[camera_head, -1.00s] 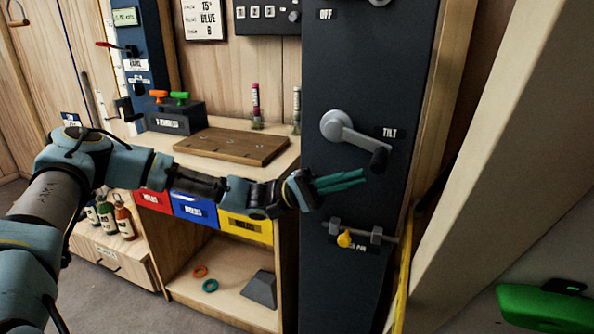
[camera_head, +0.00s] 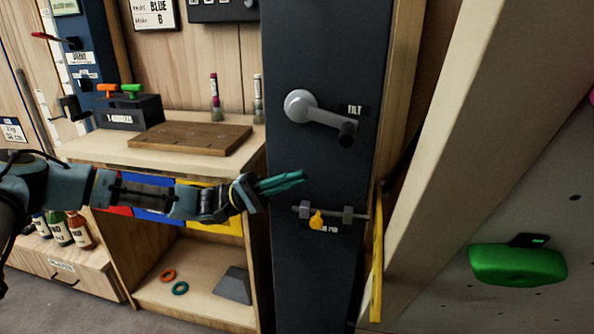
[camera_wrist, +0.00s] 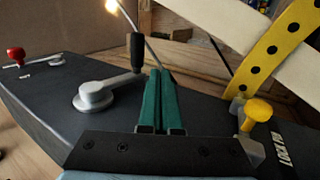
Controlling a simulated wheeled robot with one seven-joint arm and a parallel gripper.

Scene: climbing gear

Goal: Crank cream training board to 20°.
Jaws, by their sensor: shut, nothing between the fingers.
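The cream training board (camera_head: 520,190) stands tilted at the right in the head view, with a green hold (camera_head: 517,264) on it. The grey tilt crank (camera_head: 318,113) with a black handle (camera_head: 347,133) is on the dark panel (camera_head: 312,40), beside a TILT label. A yellow-knobbed pin (camera_head: 317,220) sits below the crank. My gripper (camera_head: 302,178) is shut and empty, its green fingers between crank and pin. In the wrist view the crank (camera_wrist: 96,95) is left of my fingers (camera_wrist: 160,76), its upright black handle (camera_wrist: 138,52) just beyond them; the yellow knob (camera_wrist: 258,110) is at right.
A yellow perforated strip (camera_head: 377,260) runs beside the panel. At left stands a wooden bench (camera_head: 90,150) with a brown board (camera_head: 190,138), a box with orange and green knobs (camera_head: 131,112) and coloured bins. Bottles (camera_head: 78,230) stand lower left.

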